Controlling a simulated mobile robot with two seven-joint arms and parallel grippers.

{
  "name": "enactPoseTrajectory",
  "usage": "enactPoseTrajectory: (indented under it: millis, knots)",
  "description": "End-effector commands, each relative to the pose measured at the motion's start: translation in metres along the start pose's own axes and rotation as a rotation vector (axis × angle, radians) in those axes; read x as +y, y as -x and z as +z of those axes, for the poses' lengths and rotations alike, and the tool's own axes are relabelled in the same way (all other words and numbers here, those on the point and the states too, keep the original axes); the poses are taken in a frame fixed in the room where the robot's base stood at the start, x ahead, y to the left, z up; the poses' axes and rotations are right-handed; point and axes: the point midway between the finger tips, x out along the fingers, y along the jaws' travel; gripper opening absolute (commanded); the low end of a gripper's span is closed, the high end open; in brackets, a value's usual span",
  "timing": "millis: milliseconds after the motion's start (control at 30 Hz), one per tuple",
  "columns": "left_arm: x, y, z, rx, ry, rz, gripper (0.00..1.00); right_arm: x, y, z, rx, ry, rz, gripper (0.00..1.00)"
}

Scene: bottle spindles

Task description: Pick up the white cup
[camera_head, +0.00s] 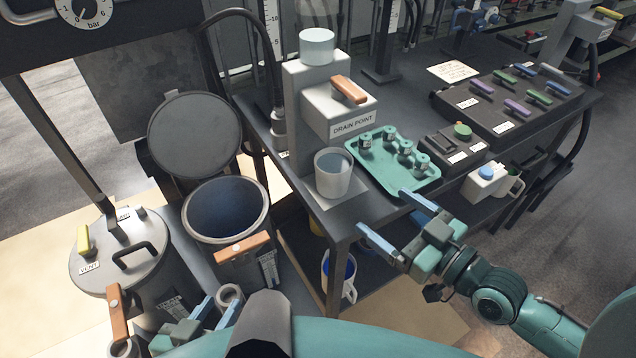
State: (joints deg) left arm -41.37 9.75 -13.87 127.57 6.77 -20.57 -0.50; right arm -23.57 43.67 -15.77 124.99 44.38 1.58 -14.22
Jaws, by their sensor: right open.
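A whitish cup (333,174) stands upright on a light sheet under the drain point block, at the bench's front left. A white mug-like vessel with a blue inside (340,278) is lower down, below the bench edge. My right gripper (388,218) is open and empty, in front of the bench edge, its fingers pointing toward the bench. It is apart from the cup, to its lower right. My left gripper (216,311) is at the bottom left, partly hidden by my own body. A small grey ring-shaped part (230,295) shows by its fingers; whether it is held is unclear.
The drain point block (338,108) with an orange lever stands behind the cup. An open pot (228,215) and a lidded vessel (88,272) stand to the left.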

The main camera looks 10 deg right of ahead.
Motion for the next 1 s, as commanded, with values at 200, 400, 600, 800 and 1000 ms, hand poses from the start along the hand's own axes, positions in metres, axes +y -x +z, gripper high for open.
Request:
enactPoseTrajectory:
  millis: [200, 400, 600, 800, 1000]
  knots:
    - [-0.001, -0.002, 0.004, 0.016, 0.015, 0.003, 0.36, 0.001, -0.012, 0.011, 0.005, 0.000, 0.004, 0.90]
    - [0.000, -0.001, 0.003, 0.015, 0.015, 0.003, 0.36, 0.001, -0.049, 0.009, 0.006, -0.001, 0.003, 0.90]
    - [0.000, -0.002, 0.004, 0.012, 0.015, 0.003, 0.36, 0.001, -0.076, 0.011, 0.002, -0.001, 0.001, 0.90]
    - [0.000, -0.002, 0.005, 0.011, 0.015, 0.003, 0.36, 0.001, -0.091, 0.012, 0.002, -0.001, 0.001, 0.90]
    - [-0.001, -0.002, 0.005, 0.012, 0.014, 0.003, 0.36, 0.003, -0.122, 0.014, 0.003, -0.002, 0.002, 0.90]
